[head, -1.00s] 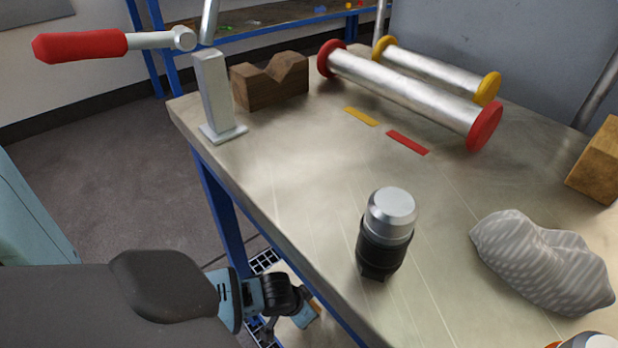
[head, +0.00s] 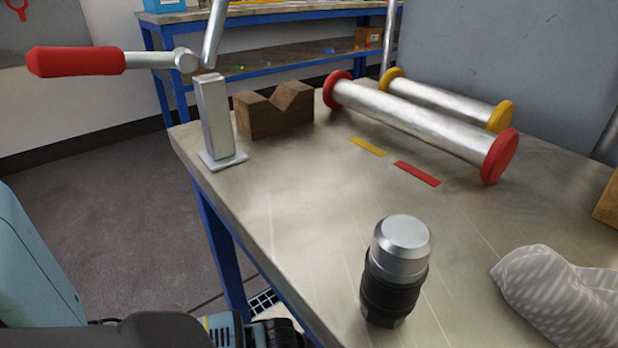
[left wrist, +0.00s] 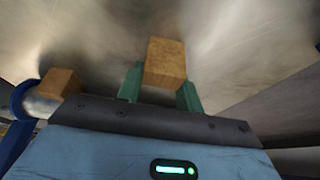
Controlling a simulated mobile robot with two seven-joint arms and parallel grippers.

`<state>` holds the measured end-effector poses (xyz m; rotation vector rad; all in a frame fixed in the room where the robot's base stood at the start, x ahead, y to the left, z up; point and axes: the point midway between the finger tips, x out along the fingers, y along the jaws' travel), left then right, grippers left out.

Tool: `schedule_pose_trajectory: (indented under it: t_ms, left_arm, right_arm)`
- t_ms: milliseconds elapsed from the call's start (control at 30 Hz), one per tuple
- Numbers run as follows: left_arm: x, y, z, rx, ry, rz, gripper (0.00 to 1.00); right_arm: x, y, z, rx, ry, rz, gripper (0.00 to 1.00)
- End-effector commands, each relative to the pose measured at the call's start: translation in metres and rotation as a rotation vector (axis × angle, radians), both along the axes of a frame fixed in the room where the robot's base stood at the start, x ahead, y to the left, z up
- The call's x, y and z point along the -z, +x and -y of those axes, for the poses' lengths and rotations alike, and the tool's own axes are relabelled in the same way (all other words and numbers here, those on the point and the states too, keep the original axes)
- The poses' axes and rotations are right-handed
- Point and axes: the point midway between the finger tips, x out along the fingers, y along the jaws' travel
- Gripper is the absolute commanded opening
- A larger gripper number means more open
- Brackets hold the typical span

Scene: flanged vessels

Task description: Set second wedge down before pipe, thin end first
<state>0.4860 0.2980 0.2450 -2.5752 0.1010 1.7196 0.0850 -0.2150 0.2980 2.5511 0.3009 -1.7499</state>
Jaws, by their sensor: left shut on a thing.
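In the left wrist view my left gripper (left wrist: 160,90) has its green fingers shut on a small wooden block, the wedge (left wrist: 166,60). Its taper cannot be made out from this angle. A second wooden piece (left wrist: 60,82) sits at the left, close to a metal pipe (left wrist: 40,104) with a blue flange (left wrist: 22,98). Whether it touches the pipe is unclear. The held wedge is apart from both, over a metal surface; its height is hard to judge. The head view shows neither gripper nor this blue-flanged pipe.
On the bench in the head view lie a red-flanged pipe (head: 425,117) and a yellow-flanged pipe (head: 445,97).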

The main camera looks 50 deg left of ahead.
Motion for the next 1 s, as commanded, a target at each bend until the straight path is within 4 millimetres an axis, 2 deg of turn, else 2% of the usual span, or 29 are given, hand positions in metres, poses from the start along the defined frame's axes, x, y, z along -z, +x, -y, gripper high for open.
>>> schedule_pose_trajectory:
  t_ms: [33,200,567,667,1000]
  left_arm:
    - [0.001,0.0,0.0,0.0,0.0,0.0,0.38]
    - [0.001,0.0,0.0,0.0,0.0,0.0,0.58]
    - [-0.006,-0.001,0.0,0.001,0.0,0.001,0.58]
    - [-0.018,-0.005,-0.001,0.001,0.001,0.001,0.58]
    - [-0.082,-0.03,-0.002,0.002,0.0,0.004,0.58]
  right_arm:
    - [0.0,0.001,0.0,0.0,0.0,0.002,0.0]
    - [-0.002,0.003,0.0,0.001,0.001,0.007,0.0]
    - [-0.004,0.011,0.0,0.001,0.002,0.024,0.0]
    - [-0.012,0.014,0.0,0.001,0.001,0.034,0.0]
    - [-0.052,0.016,0.0,0.0,0.001,0.061,0.0]
